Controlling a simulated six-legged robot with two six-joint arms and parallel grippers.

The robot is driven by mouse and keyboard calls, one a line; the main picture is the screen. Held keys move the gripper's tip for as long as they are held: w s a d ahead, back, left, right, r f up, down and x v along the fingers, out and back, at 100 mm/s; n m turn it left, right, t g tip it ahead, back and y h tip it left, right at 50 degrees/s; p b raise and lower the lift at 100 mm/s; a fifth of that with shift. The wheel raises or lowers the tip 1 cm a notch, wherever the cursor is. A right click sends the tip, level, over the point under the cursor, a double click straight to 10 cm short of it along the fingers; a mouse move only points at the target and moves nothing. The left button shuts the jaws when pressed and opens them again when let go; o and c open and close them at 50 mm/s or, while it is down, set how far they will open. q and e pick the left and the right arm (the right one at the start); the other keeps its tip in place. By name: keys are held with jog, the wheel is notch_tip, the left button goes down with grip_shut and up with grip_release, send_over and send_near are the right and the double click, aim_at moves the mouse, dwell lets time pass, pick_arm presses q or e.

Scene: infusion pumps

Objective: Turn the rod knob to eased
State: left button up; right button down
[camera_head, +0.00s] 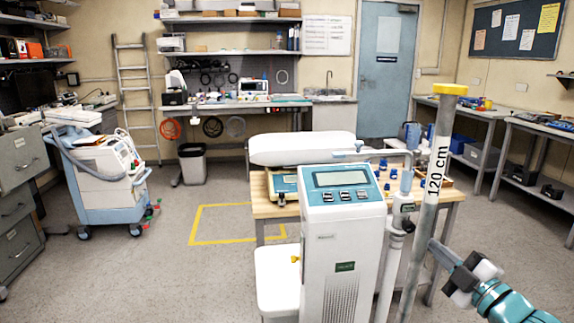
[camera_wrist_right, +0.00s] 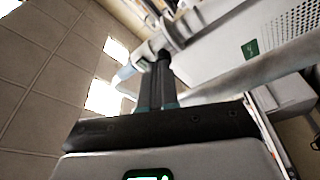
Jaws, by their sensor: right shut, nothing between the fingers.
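A grey rod (camera_head: 423,215) with a yellow cap and a "120 cm" label stands tilted at the right of the head view. My left gripper is not in view.
A white machine (camera_head: 340,240) with a display stands left of the post. A wooden table (camera_head: 268,208) with small blue parts is behind it. A wheeled cart (camera_head: 105,185) stands at the left. Floor between the cart and table is clear.

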jog(key=shift+w+a, duration=0.15)
jog(key=shift+w, duration=1.05)
jog(key=shift+w+a, duration=0.15)
jog(key=shift+w, duration=1)
jog(key=shift+a+r, duration=0.1)
jog(key=shift+a, duration=0.05)
jog(key=shift+b, duration=0.5)
jog(key=b+v, duration=0.4)
jog(key=v, duration=0.2)
jog(key=shift+s+a, duration=0.15)
jog(key=shift+a, duration=0.15)
jog(key=shift+r, duration=0.1)
